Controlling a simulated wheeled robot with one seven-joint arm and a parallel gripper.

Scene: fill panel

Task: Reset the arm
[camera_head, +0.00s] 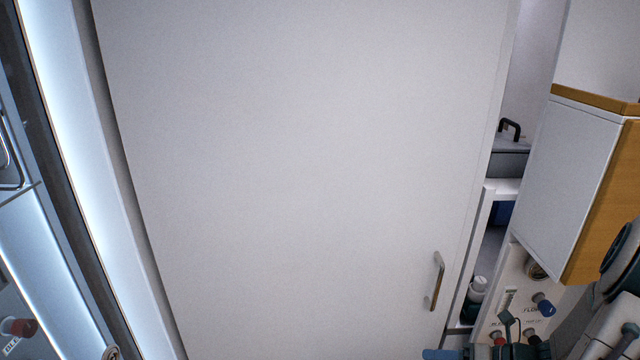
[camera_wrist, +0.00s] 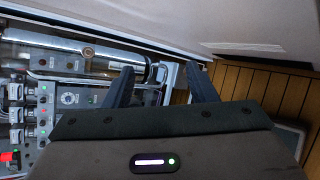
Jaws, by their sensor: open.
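My gripper (camera_wrist: 160,68) shows in the wrist view as two dark fingers spread well apart, with nothing held between them. Its fingertips lie in front of a metal cylinder (camera_wrist: 75,50) and instrument panel on the left and a brown slatted surface on the right. I cannot tell whether they touch anything. Part of my arm (camera_head: 622,262) shows at the right edge of the head view. I cannot clearly make out the gripper in the head view.
A large white door (camera_head: 300,170) with a metal handle (camera_head: 437,281) fills the head view's middle. A panel (camera_head: 518,275) with a blue knob (camera_head: 543,304) sits at lower right, below a white and wooden cabinet (camera_head: 575,175). The wrist view shows a panel (camera_wrist: 70,98) with switches and a red part.

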